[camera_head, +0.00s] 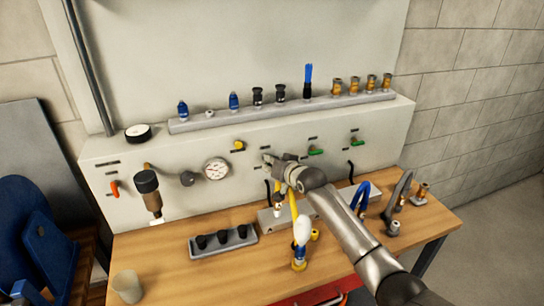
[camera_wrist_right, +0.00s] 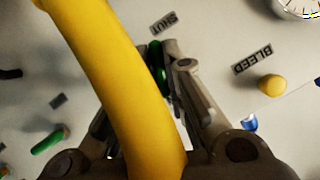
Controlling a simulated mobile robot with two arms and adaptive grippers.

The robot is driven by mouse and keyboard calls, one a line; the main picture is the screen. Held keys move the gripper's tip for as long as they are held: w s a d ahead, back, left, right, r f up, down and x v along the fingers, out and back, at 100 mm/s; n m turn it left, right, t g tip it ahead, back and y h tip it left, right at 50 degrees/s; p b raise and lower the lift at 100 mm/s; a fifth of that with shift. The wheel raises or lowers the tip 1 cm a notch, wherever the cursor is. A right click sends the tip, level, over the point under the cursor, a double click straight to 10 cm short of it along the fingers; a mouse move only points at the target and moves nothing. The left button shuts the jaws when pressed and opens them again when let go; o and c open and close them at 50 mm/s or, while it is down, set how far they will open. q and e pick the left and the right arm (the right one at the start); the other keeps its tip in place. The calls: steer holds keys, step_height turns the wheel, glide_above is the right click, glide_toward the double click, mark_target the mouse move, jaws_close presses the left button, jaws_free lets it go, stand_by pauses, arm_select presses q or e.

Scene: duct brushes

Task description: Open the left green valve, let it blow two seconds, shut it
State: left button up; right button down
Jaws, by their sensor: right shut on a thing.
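My right gripper (camera_head: 268,159) reaches the front of the grey panel (camera_head: 130,172), left of the two green valve handles that show in the head view. In the right wrist view it is shut on a dark green handle (camera_wrist_right: 157,62), the left green valve, which my gripper hides in the head view. A label reading SHUT (camera_wrist_right: 164,23) is beside that handle. The middle green valve (camera_head: 316,151) and right green valve (camera_head: 357,142) stick out farther right. My left gripper is not in view.
A yellow hose (camera_wrist_right: 120,80) crosses close before the right wrist camera. A gauge (camera_head: 216,168), yellow knob (camera_head: 239,145) and red handle (camera_head: 115,188) are on the panel. Black brushes in a grey holder (camera_head: 222,241) and a cup (camera_head: 127,286) stand on the wooden bench (camera_head: 165,270).

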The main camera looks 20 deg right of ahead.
steer(key=shift+a+n+h+p, duration=0.15)
steer(key=shift+n+h+p, duration=0.8)
steer(key=shift+n, duration=0.35)
steer(key=shift+f, duration=0.1)
steer(key=c, duration=1.5)
jaws_free()
steer(key=v, duration=1.2)
